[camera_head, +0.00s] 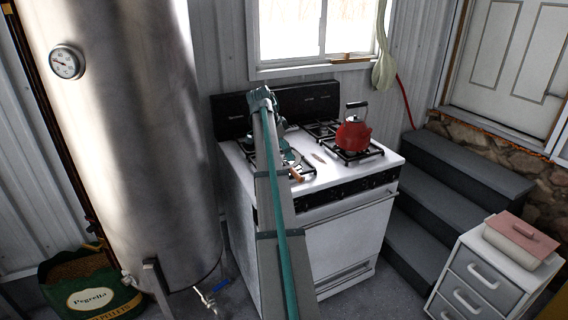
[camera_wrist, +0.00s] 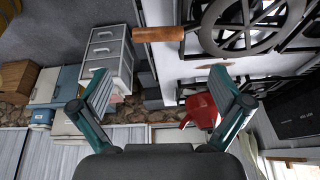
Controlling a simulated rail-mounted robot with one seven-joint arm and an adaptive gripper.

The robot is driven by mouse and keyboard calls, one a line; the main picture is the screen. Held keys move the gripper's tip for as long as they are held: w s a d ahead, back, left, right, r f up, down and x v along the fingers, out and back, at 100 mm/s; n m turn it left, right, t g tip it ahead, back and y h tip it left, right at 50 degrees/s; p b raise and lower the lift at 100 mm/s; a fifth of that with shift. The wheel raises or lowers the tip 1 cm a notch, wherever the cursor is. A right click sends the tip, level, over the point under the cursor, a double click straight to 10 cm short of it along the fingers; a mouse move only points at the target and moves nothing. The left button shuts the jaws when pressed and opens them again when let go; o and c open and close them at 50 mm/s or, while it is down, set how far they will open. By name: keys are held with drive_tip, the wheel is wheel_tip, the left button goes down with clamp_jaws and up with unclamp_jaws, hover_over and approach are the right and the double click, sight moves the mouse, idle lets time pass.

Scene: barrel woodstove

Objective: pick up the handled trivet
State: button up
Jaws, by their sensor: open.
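The handled trivet (camera_wrist: 158,34) is a round, dark metal lattice with a brown wooden handle. It shows at the top of the wrist view, with its ring cut off by the upper edge. In the head view, its wooden handle (camera_head: 297,174) shows on the left front of the stove top, and my arm hides much of the rest. My gripper (camera_wrist: 160,76) is open, and nothing is between its fingers. In the wrist view the handle lies above the gap between the fingertips. In the head view my gripper (camera_head: 288,155) is over the left burners, close to the handle.
The white stove (camera_head: 340,240) has a red kettle (camera_head: 353,136) on its right burner; the kettle also shows in the wrist view (camera_wrist: 202,110). A dark back panel (camera_head: 232,117) stands behind. A metal tank (camera_head: 130,150) is at the left, grey steps (camera_head: 430,220) and a drawer unit (camera_head: 478,278) at the right.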

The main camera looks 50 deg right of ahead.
sight(294, 172)
drive_tip(key=shift+p+x, duration=1.5)
drive_tip(key=shift+x, duration=3.65)
drive_tip(key=shift+a, duration=0.1)
drive_tip(key=c, duration=1.3)
drive_tip(key=shift+w, duration=0.1)
